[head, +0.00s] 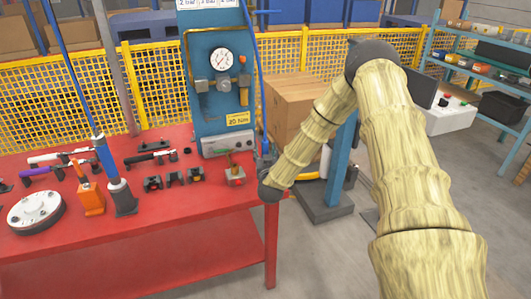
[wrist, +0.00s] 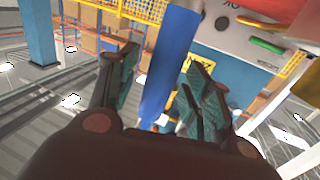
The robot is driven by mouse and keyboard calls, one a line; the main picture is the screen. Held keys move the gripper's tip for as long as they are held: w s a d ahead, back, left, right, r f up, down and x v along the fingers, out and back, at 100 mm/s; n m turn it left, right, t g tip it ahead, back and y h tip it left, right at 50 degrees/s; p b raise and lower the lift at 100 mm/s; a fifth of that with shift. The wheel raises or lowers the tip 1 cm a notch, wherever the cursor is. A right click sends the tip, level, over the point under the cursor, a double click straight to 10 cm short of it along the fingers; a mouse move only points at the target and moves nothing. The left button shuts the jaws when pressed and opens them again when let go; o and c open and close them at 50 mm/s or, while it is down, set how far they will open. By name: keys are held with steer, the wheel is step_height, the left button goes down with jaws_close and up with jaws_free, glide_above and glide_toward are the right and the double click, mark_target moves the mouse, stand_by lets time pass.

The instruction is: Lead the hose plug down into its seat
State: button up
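My gripper (head: 267,165) is at the right edge of the red table, in front of the blue panel's lower right corner. In the wrist view its two dark fingers with green pads (wrist: 160,88) stand apart. The blue hose (wrist: 172,50) runs between them, with gaps on both sides, so the gripper looks open. In the head view the thin hose (head: 259,70) hangs down along the panel's right edge to my gripper. I cannot make out the hose plug at its end. A small grey-and-red block (head: 235,177) stands just left of my gripper; I cannot tell whether it is the seat.
The blue panel (head: 208,108) with a gauge stands at the back of the red table (head: 160,241). Several tools, an orange block (head: 91,198) and a round grey flange (head: 36,211) lie to the left. A cardboard box (head: 290,103) and blue post (head: 342,150) stand to the right.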

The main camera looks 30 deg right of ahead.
steer(key=v, duration=1.2)
stand_by(0.5)
steer(key=s+a+f+n+g+y, duration=0.2)
steer(key=s+a+f+g+y, duration=0.2)
steer(key=s+a+f, duration=0.55)
steer(key=s+a+f+n+g+y, duration=0.3)
steer(key=s+a+f, duration=0.35)
steer(key=f, duration=0.55)
steer(key=s+a+f+g, duration=0.2)
steer(key=s+g, duration=0.1)
steer(key=s, duration=0.5)
steer(key=s+a+f+g+y, duration=0.1)
steer(key=s+a+f+g, duration=0.1)
steer(key=s, duration=0.7)
steer(key=s+a+f+g, duration=0.2)
steer(key=s+f+g, duration=0.1)
steer(key=s, duration=0.6)
steer(key=shift+a+f+g+y, duration=0.2)
steer(key=shift+f+g+y, duration=0.05)
steer(key=shift+g+y, duration=0.15)
